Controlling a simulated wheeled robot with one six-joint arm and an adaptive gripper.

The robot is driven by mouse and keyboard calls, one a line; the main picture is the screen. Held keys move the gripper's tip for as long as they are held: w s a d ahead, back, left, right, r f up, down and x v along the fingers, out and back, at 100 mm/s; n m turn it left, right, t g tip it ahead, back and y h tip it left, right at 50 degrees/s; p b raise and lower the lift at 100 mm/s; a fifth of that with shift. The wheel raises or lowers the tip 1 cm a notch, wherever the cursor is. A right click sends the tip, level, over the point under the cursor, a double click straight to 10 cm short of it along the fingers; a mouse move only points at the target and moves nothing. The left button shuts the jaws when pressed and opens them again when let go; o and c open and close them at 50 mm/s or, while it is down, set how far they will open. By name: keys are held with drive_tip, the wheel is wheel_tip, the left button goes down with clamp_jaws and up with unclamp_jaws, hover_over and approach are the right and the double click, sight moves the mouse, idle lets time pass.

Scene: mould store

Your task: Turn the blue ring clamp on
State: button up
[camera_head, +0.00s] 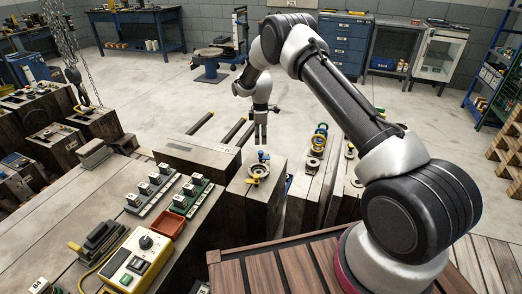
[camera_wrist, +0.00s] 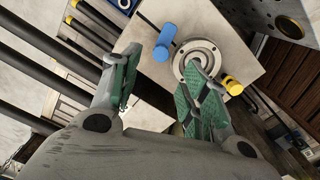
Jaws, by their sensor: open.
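A pale round ring fitting (camera_head: 259,171) sits on top of a mould block; it shows in the wrist view (camera_wrist: 186,52) too. A blue-ended handle (camera_head: 263,156) is at its far edge in the head view. In the wrist view the blue handle (camera_wrist: 162,48) is left of the ring, on a thin dark rod. A yellow handle (camera_head: 248,181) is on the ring's near side; it also shows in the wrist view (camera_wrist: 232,86). My gripper (camera_head: 260,139) points down above the block, open and empty. In the wrist view my gripper (camera_wrist: 160,92) has one finger overlapping the ring's lower part.
Another block to the right carries yellow and green rings (camera_head: 320,137). Left of the block are a bench with switch units (camera_head: 190,197), a red tray (camera_head: 172,225) and a yellow control box (camera_head: 133,262). Dark bars (camera_head: 200,123) stick out behind. Open floor lies beyond.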

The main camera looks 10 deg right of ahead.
sight(261, 151)
wheel_tip(261, 151, down, 8)
drive_tip(key=shift+r, duration=0.2)
drive_tip(key=shift+c, duration=0.2)
clamp_jaws()
